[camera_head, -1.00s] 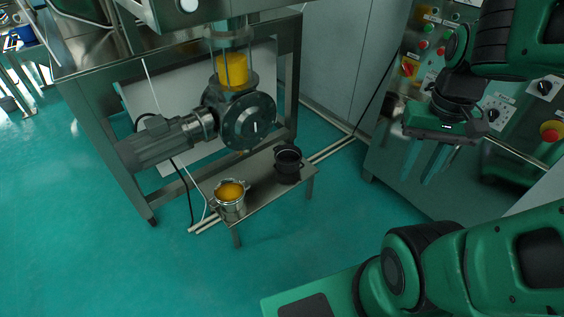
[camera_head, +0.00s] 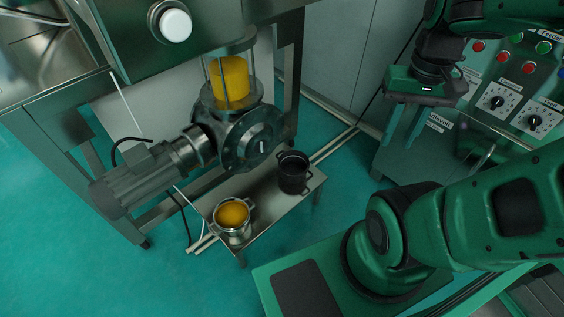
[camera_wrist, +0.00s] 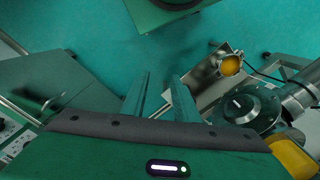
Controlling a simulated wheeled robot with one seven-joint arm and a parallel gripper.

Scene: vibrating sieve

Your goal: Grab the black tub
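The black tub (camera_head: 293,174) stands upright on the right end of a low metal stool (camera_head: 262,213) in the head view. It is an open round pot with small side handles. I cannot make it out in the wrist view, where my fingers cover part of the stool. My gripper (camera_head: 397,143) is to the right of the tub and higher, with fingers pointing down and apart from it. The wrist view shows my gripper (camera_wrist: 158,78) open, with nothing between its fingers.
A metal pot of orange material (camera_head: 233,214) stands on the stool's left end. The grey motor (camera_head: 140,181) and round valve (camera_head: 251,140) are beside and behind the stool. A control cabinet (camera_head: 510,88) stands at the right.

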